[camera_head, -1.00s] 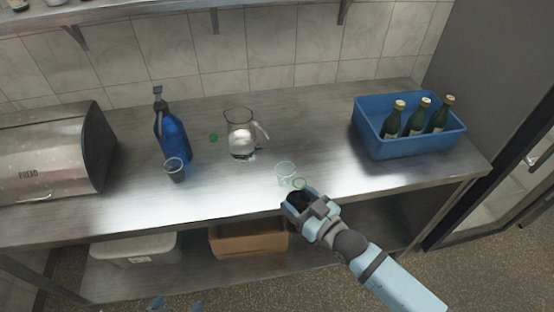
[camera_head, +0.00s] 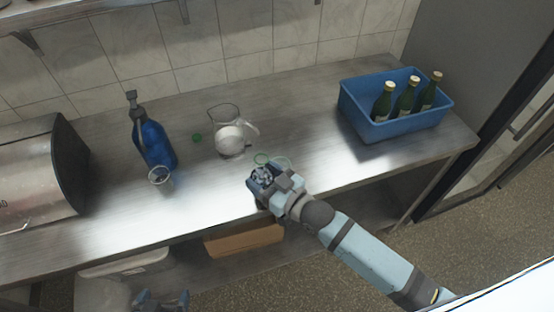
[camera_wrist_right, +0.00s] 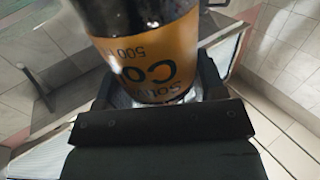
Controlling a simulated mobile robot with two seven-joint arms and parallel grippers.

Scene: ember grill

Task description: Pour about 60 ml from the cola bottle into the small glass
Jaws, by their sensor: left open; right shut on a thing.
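My right gripper (camera_head: 264,178) is shut on the cola bottle (camera_wrist_right: 150,55), above the counter's front part. In the right wrist view, the bottle is dark with an orange label, its lettering upside down. In the head view the gripper largely hides it, and its tilt is unclear. A clear glass (camera_head: 283,163) stands just behind the gripper, partly hidden. A pale green ring shows beside it; I cannot tell whether it is a rim of glass or bottle. Another small clear cup (camera_head: 160,175) with something dark stands at left. My left gripper (camera_head: 161,300) is open and empty at the bottom edge.
A bread box (camera_head: 30,180) is at left. A blue crate (camera_head: 400,127) with green bottles is at right.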

